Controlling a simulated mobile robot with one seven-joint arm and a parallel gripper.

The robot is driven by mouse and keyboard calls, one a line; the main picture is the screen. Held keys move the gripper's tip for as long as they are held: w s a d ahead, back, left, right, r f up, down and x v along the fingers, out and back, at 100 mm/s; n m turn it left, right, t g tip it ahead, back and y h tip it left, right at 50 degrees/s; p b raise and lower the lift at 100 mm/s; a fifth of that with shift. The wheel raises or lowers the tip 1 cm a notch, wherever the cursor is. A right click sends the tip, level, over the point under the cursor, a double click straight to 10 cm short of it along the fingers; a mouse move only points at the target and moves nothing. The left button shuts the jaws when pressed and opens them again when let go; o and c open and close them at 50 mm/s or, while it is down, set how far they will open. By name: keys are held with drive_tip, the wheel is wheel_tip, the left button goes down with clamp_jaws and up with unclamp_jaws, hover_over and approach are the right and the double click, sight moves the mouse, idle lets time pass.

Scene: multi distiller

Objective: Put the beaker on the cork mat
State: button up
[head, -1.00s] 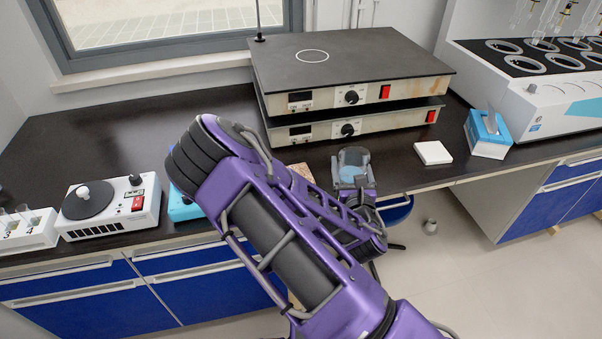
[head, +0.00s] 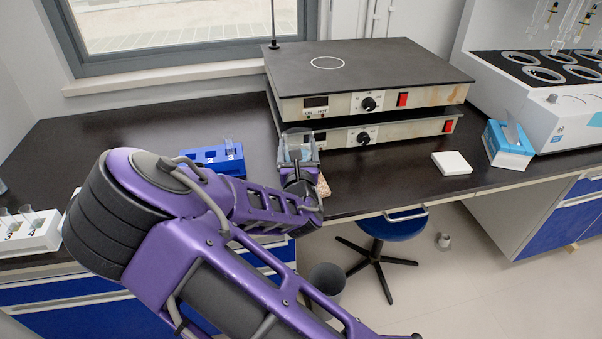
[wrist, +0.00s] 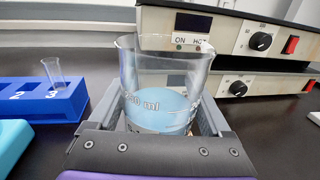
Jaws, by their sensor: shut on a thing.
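The beaker (wrist: 160,105) is clear glass with pale blue liquid in it. My gripper (wrist: 157,120) is shut on it, with one grey finger on each side. In the wrist view it looks upright. In the head view the beaker (head: 298,147) is in front of the stacked hot plates, over or near the bench top. A tan, speckled patch that looks like the cork mat (head: 323,186) shows just right of my wrist, near the bench's front edge. Most of it is hidden by my arm. I cannot tell the beaker's height above it.
A blue tube rack (head: 213,158) with a glass tube stands left of the beaker. Two stacked hot plates (head: 385,105) stand close behind it. A white square pad (head: 452,163) and a tissue box (head: 508,146) are at right. A blue stool (head: 385,228) is below the bench edge.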

drive_tip(key=shift+f+b, duration=0.5)
drive_tip(key=shift+f, duration=2.35)
drive_tip(key=shift+f, duration=0.1)
drive_tip(key=o, duration=1.4)
drive_tip(key=shift+s, duration=0.2)
drive_tip(key=s, duration=0.4)
drive_tip(key=s+d, duration=0.1)
drive_tip(key=s, duration=0.6)
drive_tip(key=shift+s+d+p, duration=0.15)
drive_tip(key=shift+s+p, duration=0.15)
drive_tip(key=shift+p, duration=0.1)
